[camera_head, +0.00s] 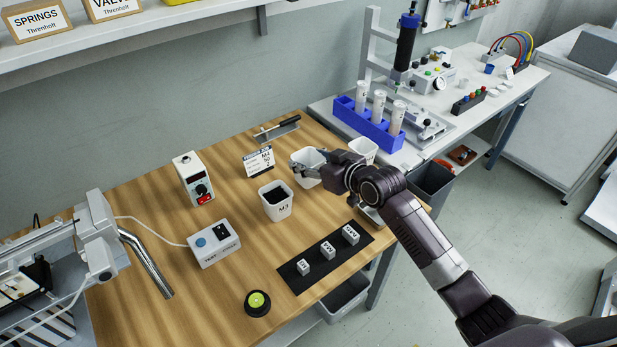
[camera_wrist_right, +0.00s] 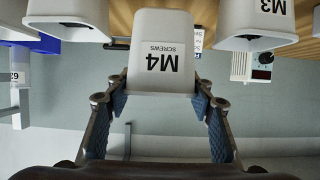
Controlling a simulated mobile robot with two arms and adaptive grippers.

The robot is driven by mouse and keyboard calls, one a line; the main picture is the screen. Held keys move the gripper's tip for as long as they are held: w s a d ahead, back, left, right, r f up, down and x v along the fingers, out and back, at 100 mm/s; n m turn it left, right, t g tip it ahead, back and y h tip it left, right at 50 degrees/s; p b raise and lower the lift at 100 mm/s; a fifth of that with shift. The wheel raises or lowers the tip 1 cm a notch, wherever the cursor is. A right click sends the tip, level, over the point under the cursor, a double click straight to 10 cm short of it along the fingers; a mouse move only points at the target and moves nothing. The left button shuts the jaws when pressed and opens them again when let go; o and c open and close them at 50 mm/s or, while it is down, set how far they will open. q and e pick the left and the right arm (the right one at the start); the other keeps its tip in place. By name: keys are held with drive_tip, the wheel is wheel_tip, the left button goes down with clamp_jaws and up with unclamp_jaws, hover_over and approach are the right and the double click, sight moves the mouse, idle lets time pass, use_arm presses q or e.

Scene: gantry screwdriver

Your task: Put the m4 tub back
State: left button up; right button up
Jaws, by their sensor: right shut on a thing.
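The white M4 tub (camera_head: 306,168) is near the back right of the wooden table; its label faces the camera in the right wrist view (camera_wrist_right: 160,62). My right gripper (camera_head: 318,166) is shut on it, with one blue-padded finger on each side in the wrist view (camera_wrist_right: 161,100). I cannot tell whether the tub touches the table. The white M3 tub (camera_head: 276,206) with dark contents stands to its left and nearer. Another white tub (camera_head: 363,150), its label hidden, stands to its right behind my arm. My left gripper is not in view.
A label card (camera_head: 258,162) stands behind the tubs. A black strip (camera_head: 325,257) with several small labelled blocks lies in front. A blue rack (camera_head: 368,122) with white tubes is on the white bench at right. A test box (camera_head: 214,244) and power unit (camera_head: 194,178) stand left.

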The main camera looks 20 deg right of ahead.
sight(315, 180)
wheel_tip(315, 180, down, 5)
drive_tip(key=shift+f, duration=0.6)
drive_tip(key=o, duration=1.3)
drive_tip(key=shift+f, duration=0.1)
drive_tip(key=shift+s, duration=0.1)
drive_tip(key=v, duration=1.2)
